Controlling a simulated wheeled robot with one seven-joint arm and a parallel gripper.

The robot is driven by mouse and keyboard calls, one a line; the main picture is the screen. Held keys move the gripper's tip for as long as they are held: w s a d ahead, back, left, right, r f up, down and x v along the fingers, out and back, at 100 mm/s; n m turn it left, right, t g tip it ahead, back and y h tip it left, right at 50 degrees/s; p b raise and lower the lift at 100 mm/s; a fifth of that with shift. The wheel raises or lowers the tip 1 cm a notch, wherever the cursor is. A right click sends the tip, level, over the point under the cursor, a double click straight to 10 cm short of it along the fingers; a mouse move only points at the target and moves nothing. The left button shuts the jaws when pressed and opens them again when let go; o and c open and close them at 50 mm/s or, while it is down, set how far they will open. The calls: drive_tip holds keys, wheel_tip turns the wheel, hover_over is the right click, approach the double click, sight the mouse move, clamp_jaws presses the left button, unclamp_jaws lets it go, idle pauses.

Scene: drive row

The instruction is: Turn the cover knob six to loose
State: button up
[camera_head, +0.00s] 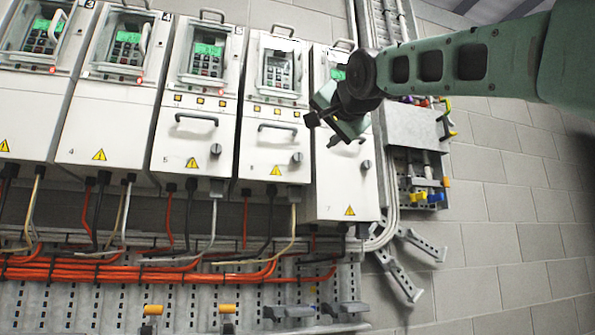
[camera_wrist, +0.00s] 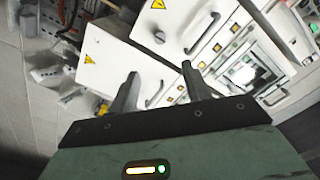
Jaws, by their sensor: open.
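Cabinet six (camera_head: 251,140) is a white drive box with a cover, a bar handle (camera_head: 277,126) and a yellow warning sign. Its dark round cover knob (camera_head: 297,157) sits at the lower right of the cover. I cannot tell which way the knob is turned. In the wrist view the cover knob (camera_wrist: 159,37) shows beyond the fingertips, beside the handle (camera_wrist: 203,34). My gripper (camera_head: 335,128) is open and empty, in front of the upper part of cabinet seven, up and right of knob six. The open fingers (camera_wrist: 160,70) touch nothing that I can see.
Cabinet seven (camera_head: 338,190) stands just right, with its own similar knob (camera_head: 366,165); this knob shows beside the left finger in the wrist view (camera_wrist: 148,103). Cabinet five (camera_head: 194,140) stands left. Orange cables (camera_head: 150,272) run below. A grey open box (camera_head: 415,127) hangs on the right wall.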

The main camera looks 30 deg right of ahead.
drive_tip(key=p, duration=0.5)
approach(299, 156)
drive_tip(key=x, duration=0.9)
drive_tip(key=shift+w+d, duration=0.1)
drive_tip(key=shift+w, duration=0.1)
drive_tip(key=c, duration=1)
